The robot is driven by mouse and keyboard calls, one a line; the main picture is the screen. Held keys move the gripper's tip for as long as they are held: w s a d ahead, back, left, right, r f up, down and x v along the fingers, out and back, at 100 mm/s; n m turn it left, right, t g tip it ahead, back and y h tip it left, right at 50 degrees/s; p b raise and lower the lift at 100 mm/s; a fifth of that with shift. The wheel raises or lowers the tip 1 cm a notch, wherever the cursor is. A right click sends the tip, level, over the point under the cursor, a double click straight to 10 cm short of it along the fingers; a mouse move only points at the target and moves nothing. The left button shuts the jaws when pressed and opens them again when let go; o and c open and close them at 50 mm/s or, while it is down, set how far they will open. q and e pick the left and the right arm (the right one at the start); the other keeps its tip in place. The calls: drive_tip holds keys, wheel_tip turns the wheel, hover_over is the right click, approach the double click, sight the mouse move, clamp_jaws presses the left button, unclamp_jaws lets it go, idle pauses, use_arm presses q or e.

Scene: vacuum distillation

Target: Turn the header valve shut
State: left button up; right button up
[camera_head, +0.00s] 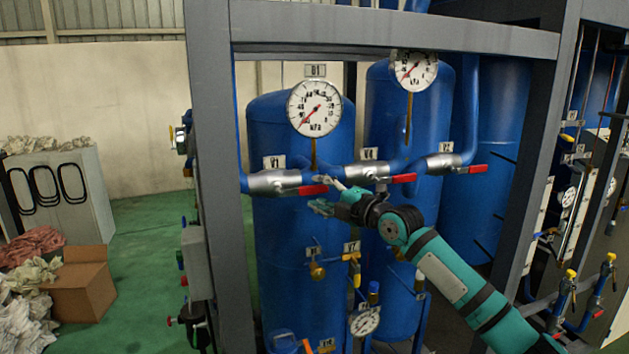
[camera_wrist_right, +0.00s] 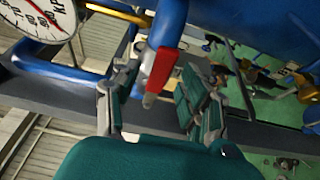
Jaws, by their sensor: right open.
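A blue header pipe (camera_head: 335,172) carries silver valves with red lever handles. The left valve (camera_head: 272,182) has its red handle (camera_head: 313,190) pointing right, roughly along the pipe. Which one the task calls the header valve I cannot tell. My right gripper (camera_head: 321,193) is open at this left handle, its fingers above and below the handle's end. In the right wrist view, the red handle (camera_wrist_right: 161,69) lies between the spread fingers of the gripper (camera_wrist_right: 155,104), with gaps visible on both sides. My left gripper is not in view.
The middle valve's red handle (camera_head: 403,178) and the right valve's red handle (camera_head: 478,169) stand along the same pipe. Pressure gauges (camera_head: 314,107) rise above it. A grey frame post (camera_head: 214,150) stands at left. Brass fittings (camera_head: 316,270) and blue tanks (camera_head: 278,235) lie below and behind.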

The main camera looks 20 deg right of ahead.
drive_tip(key=shift+p+x, duration=0.3)
drive_tip(key=shift+x, duration=1)
clamp_jaws()
